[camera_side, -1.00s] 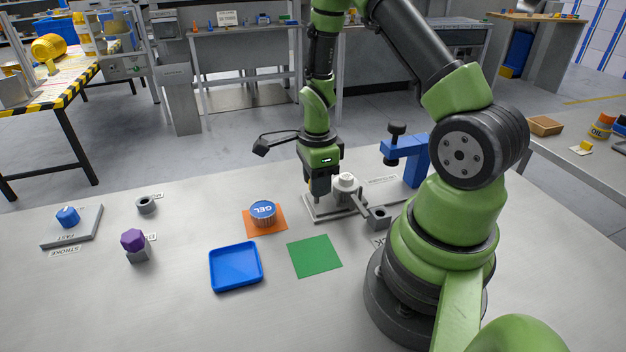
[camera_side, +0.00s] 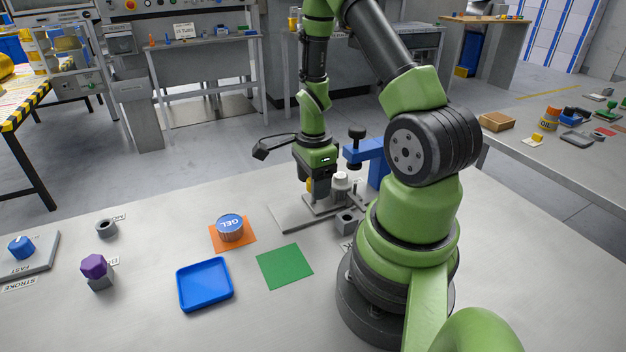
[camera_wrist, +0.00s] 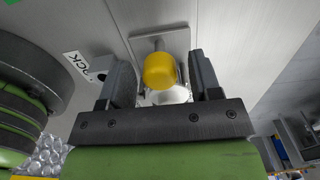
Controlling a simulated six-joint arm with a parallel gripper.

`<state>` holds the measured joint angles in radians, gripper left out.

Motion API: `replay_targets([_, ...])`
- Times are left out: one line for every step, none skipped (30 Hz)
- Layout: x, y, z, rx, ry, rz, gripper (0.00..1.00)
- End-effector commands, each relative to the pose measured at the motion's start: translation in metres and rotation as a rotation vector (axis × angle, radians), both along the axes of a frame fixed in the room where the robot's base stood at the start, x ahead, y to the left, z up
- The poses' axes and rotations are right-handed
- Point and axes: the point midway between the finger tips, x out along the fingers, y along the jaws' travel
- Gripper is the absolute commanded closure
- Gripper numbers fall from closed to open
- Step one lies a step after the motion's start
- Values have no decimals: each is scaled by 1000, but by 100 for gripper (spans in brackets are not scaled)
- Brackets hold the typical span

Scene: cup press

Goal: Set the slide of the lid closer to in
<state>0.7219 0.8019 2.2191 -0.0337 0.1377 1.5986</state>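The lid closer has a flat grey base (camera_side: 287,218), a sliding part carrying a white-topped round piece (camera_side: 340,181), and a blue bracket (camera_side: 366,152) with a black knob (camera_side: 357,134). The white-topped piece stands close to the bracket's head; whether it is fully under it I cannot tell. My gripper (camera_side: 316,192) is low over the slide, left of the white-topped piece. In the wrist view a yellow knob (camera_wrist: 160,70) lies between my fingers (camera_wrist: 161,82), with gaps on both sides. The yellow knob is partly hidden in the side view.
A grey block (camera_side: 347,222) stands in front of the closer, by a label. A GEL tub (camera_side: 230,228) sits on an orange square (camera_side: 246,245). A green square (camera_side: 285,267), a blue tray (camera_side: 205,285) and a purple knob (camera_side: 94,266) are further left.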

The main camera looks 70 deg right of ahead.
Motion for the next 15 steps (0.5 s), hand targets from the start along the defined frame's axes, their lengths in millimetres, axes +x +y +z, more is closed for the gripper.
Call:
replay_targets([0, 0, 0, 1, 1, 0, 42])
replay_targets([0, 0, 0, 1, 1, 0, 42])
replay_targets([0, 0, 0, 1, 1, 0, 42])
replay_targets([0, 0, 1, 0, 0, 0, 42])
replay_targets([0, 0, 2, 0, 0, 0, 42])
replay_targets([0, 0, 4, -1, -1, 0, 42])
replay_targets([0, 0, 6, -1, -1, 0, 42])
replay_targets([1, 0, 10, -1, -1, -1, 42])
replay_targets([1, -1, 15, -3, -3, -1, 42])
replay_targets([1, -1, 19, -4, -4, -1, 42])
replay_targets([1, -1, 24, -4, -4, -1, 42])
replay_targets([1, -1, 31, -5, -5, 0, 42])
replay_targets([1, -1, 37, -6, -6, 0, 42])
replay_targets([1, -1, 42, -4, -6, -1, 42])
replay_targets([1, -1, 49, -4, -6, -1, 42])
